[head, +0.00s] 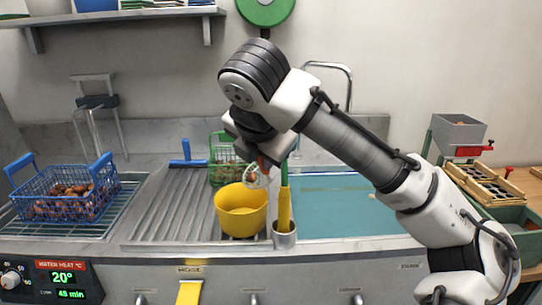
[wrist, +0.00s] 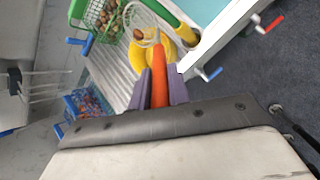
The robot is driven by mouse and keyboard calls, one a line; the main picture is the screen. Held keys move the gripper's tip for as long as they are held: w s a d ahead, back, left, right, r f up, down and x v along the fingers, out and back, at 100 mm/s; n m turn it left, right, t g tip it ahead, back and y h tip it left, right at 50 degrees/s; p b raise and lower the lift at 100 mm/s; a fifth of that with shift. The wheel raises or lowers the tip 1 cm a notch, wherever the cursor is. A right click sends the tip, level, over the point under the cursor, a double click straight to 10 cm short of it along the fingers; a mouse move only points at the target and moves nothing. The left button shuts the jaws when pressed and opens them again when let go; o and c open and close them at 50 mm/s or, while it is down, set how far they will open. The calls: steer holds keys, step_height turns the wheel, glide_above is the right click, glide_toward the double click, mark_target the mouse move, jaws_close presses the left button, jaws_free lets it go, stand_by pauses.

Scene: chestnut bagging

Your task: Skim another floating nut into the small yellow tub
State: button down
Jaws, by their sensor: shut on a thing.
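My gripper (wrist: 160,88) is shut on the orange handle of a wire skimmer (wrist: 158,70). In the head view the skimmer's pale wire bowl (head: 257,176) hangs just above the small yellow tub (head: 240,212). In the wrist view a brown nut (wrist: 138,33) shows at the wire bowl; it appears to lie in it. The yellow tub (wrist: 137,58) shows below the bowl, partly hidden by the handle and fingers. The basin of blue-green water (head: 330,215) is to the right of the tub. A small tan spot at the arm's edge there may be a nut.
A steel holder (head: 285,238) with a yellow-handled tool (head: 284,208) stands right beside the tub. A green basket of nuts (head: 218,175) is behind it. A blue basket of nuts (head: 65,208) sits far left. The ribbed drainboard (head: 170,205) is mostly clear.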

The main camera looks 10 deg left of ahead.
steer(key=s+a+f+n+t+h+b, duration=0.2)
steer(key=s+a+f+t+h+b, duration=0.2)
steer(key=s+a+f+t+b, duration=0.1)
steer(key=shift+s+a+f+n+t, duration=0.3)
steer(key=shift+s+a+f+t, duration=0.15)
steer(key=shift+s+a, duration=0.35)
stand_by(0.4)
steer(key=shift+r, duration=0.15)
stand_by(0.8)
steer(key=w+d+r+m+g+y+p, duration=0.4)
steer(key=w+d+r+g+y+p, duration=0.3)
steer(key=w+d+p, duration=0.5)
steer(key=shift+d+r+g+y+p, duration=0.35)
steer(key=shift+r+g+p, duration=1)
steer(key=shift+p, duration=2.65)
steer(key=shift+w+a, duration=0.1)
